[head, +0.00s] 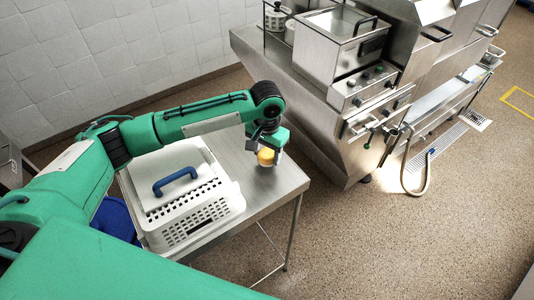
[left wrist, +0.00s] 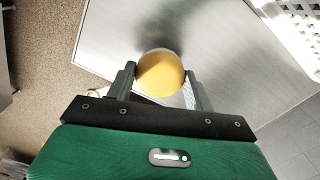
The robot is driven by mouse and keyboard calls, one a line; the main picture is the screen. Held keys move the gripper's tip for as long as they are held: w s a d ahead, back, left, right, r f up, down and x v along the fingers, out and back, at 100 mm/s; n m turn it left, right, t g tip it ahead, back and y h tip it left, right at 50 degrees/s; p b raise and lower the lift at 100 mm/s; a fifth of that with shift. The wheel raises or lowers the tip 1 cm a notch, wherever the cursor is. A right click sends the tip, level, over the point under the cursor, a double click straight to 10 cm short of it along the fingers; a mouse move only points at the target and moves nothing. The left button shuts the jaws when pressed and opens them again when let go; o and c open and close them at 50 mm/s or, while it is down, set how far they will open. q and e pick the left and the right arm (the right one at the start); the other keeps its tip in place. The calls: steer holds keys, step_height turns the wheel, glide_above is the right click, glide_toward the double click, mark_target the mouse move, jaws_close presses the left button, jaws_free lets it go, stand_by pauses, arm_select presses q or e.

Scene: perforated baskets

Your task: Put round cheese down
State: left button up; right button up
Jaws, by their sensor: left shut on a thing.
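The round cheese (head: 266,157) is a small yellow-orange round piece with a paler side. In the left wrist view the cheese (left wrist: 160,74) sits between the two dark fingers of my left gripper (left wrist: 161,88). My left gripper (head: 268,150) is shut on it, over the right part of the steel table (head: 272,185). I cannot tell whether the cheese touches the table top. A dark shadow lies beside it in the left wrist view. My right gripper is in neither view.
A white perforated basket (head: 222,207) with a lid and blue handle (head: 175,181) stands on the table to the left of the cheese. The table top right of the basket is bare. A steel machine (head: 345,85) stands behind and to the right. A blue container (head: 117,218) is below left.

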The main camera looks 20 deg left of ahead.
arm_select(q)
steer(key=shift+f, duration=0.95)
steer(key=shift+f, duration=0.1)
steer(key=o, duration=1)
